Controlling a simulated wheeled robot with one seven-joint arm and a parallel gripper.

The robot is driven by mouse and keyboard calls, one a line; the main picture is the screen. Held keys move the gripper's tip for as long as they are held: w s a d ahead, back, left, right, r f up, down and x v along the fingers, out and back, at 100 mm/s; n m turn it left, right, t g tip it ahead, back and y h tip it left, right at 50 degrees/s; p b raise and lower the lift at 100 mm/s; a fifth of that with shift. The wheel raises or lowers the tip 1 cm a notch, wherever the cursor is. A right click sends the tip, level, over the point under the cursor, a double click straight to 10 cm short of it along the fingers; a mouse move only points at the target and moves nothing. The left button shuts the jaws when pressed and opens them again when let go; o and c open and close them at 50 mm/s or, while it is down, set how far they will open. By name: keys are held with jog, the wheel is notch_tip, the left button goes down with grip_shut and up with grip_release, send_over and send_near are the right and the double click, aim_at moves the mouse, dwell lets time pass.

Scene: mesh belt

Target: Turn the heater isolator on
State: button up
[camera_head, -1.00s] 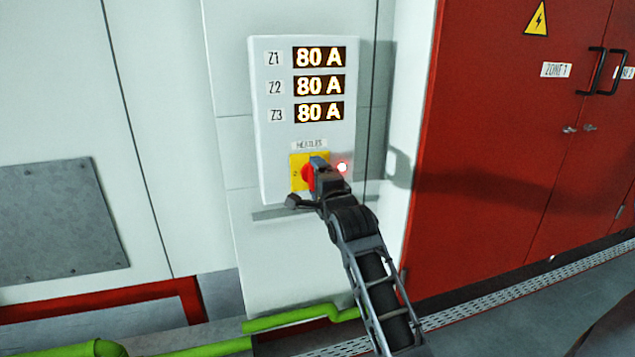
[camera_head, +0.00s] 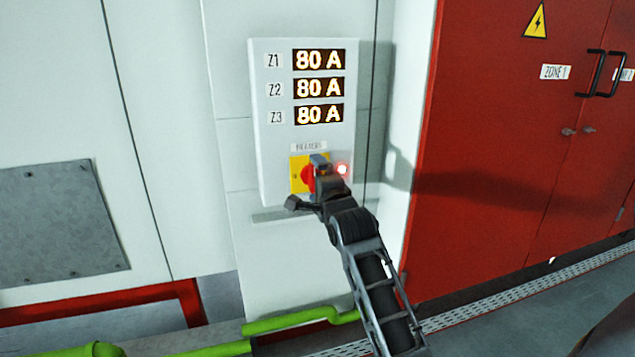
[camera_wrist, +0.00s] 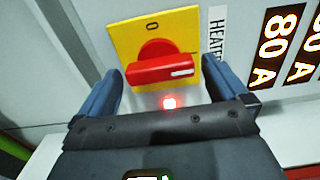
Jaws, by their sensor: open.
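The heater isolator is a red rotary handle (camera_wrist: 163,70) on a yellow plate (camera_wrist: 120,38), below the HEATERS label. In the wrist view the handle's bar lies crosswise with a white mark at its right end, and a 0 shows at the plate's top edge. Seen from the head, the isolator (camera_head: 307,178) is partly hidden by my gripper (camera_head: 308,181), and the wrist picture is turned, so the bar stands about upright with its mark up and the 0 left. My gripper (camera_wrist: 165,75) is open, one finger beyond each end of the handle. I cannot tell whether they touch.
The grey-white panel (camera_head: 264,120) shows Z1, Z2 and Z3, each reading 80 A. A red lamp (camera_head: 342,170) glows right of the isolator. Red cabinet doors (camera_head: 490,130) with black handles stand at the right. Green pipes (camera_head: 290,320) run low along the wall.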

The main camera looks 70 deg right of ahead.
jog(key=v, duration=0.8)
jog(key=shift+b, duration=0.4)
jog(key=s+a+f+n+t+y+p, duration=0.1)
jog(key=s+a+f+n+t+y, duration=0.2)
jog(key=a+n, duration=0.6)
jog(key=s+a+f+n+y, duration=0.2)
jog(key=a+f+n+y, duration=0.3)
jog(key=a, duration=0.8)
jog(key=s+a+r+n+y+p, duration=0.1)
jog(key=s+a+n+y, duration=0.4)
jog(key=s+a+n, duration=0.9)
jog(key=s+a+p, duration=0.1)
jog(key=s, duration=0.2)
jog(key=shift+s+a+r+y, duration=0.2)
jog(key=shift+s+r+y, duration=0.15)
jog(key=shift+s+y, duration=0.05)
